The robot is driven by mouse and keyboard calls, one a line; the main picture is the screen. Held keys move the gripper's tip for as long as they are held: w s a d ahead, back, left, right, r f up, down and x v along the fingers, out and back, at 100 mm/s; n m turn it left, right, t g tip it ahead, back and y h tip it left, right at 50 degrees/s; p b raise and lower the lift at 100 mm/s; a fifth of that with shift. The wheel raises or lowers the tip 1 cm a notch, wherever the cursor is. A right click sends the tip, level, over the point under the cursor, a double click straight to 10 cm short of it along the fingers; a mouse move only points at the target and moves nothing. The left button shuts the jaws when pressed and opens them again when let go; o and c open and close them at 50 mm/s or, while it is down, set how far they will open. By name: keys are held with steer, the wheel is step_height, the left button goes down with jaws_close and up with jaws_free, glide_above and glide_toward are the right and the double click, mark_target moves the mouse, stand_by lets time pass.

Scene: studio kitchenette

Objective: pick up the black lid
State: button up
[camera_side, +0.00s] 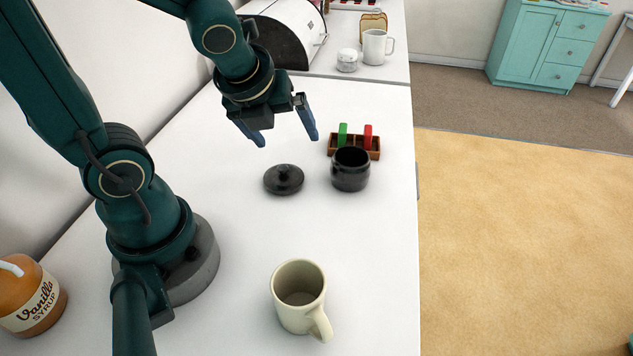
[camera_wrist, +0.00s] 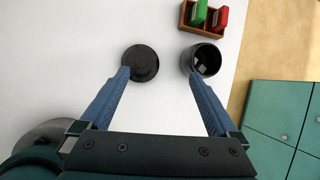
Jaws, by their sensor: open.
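The black lid (camera_side: 284,180) lies flat on the white counter, its round knob facing up. In the wrist view the lid (camera_wrist: 143,62) is just beyond the left fingertip, which overlaps its lower left edge in the picture. The open black pot (camera_side: 350,170) stands upright to the right of the lid, apart from it. In the wrist view the pot (camera_wrist: 205,60) is by the right fingertip. My gripper (camera_side: 282,140) is open and empty, raised above the counter and behind the lid in the side view. Its blue fingers (camera_wrist: 158,76) are spread wide.
A wooden holder (camera_side: 354,152) with a green and a red item stands behind the pot. A cream mug (camera_side: 299,298) stands at the front, and a vanilla syrup bottle (camera_side: 34,300) is at far left. The counter's right edge is near the pot. Counter between lid and mug is clear.

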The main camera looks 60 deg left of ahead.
steer(key=m+g, duration=0.2)
glide_above(281, 169)
steer(key=s+d, duration=0.1)
steer(key=d, duration=0.1)
steer(key=f, duration=0.4)
steer(key=shift+s+a+f, duration=0.15)
steer(key=shift+a, duration=0.05)
steer(key=shift+x, duration=2.5)
jaws_close()
steer(key=shift+s, duration=0.1)
